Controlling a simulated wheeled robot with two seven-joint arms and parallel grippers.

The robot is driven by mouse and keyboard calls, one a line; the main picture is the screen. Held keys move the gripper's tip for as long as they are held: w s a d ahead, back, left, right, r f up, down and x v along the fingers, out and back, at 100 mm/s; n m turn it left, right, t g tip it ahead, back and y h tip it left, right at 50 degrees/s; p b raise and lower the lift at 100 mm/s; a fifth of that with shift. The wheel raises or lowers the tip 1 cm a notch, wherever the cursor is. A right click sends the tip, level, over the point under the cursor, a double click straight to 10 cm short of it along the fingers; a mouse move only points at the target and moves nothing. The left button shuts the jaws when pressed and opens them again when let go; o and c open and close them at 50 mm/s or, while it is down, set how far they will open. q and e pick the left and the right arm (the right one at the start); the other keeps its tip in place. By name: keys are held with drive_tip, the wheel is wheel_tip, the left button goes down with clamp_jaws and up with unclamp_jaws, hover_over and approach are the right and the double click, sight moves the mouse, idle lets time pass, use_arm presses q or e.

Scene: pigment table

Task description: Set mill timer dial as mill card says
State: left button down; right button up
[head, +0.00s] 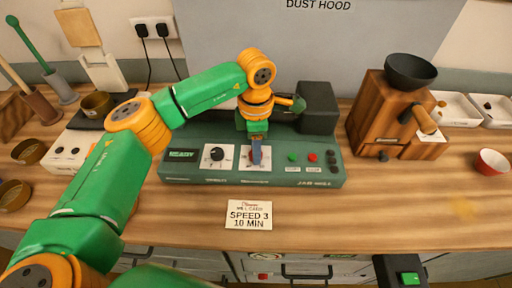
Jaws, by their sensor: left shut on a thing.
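The green jar mill (330,178) stands on the wooden counter, with a display reading READY at its left. Its left dial (216,154) is black on a white plate, with its pointer mark too small to read surely. My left gripper (257,160) points down over the second dial's white plate and is shut on that timer dial. The fingers hide most of the timer dial, so its setting cannot be read. The mill card (249,215) in front reads SPEED 3, 10 MIN. What looks like my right gripper (400,272) is dark and partly cut off at the bottom right.
A green and a red button (314,158) sit right of the timer dial. A wooden grinder (385,115) with a dark bowl stands at the right, with a small red bowl (492,162) beyond. Brown bowls (29,151) are at the left. The counter right of the card is clear.

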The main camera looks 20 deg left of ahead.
use_arm(q)
drive_tip(key=shift+r, duration=0.1)
drive_tip(key=shift+c, duration=2.3)
unclamp_jaws()
wheel_tip(320, 180, up, 6)
drive_tip(key=shift+r+b, duration=0.15)
drive_tip(key=shift+b, duration=0.6)
drive_tip(key=shift+r, duration=0.4)
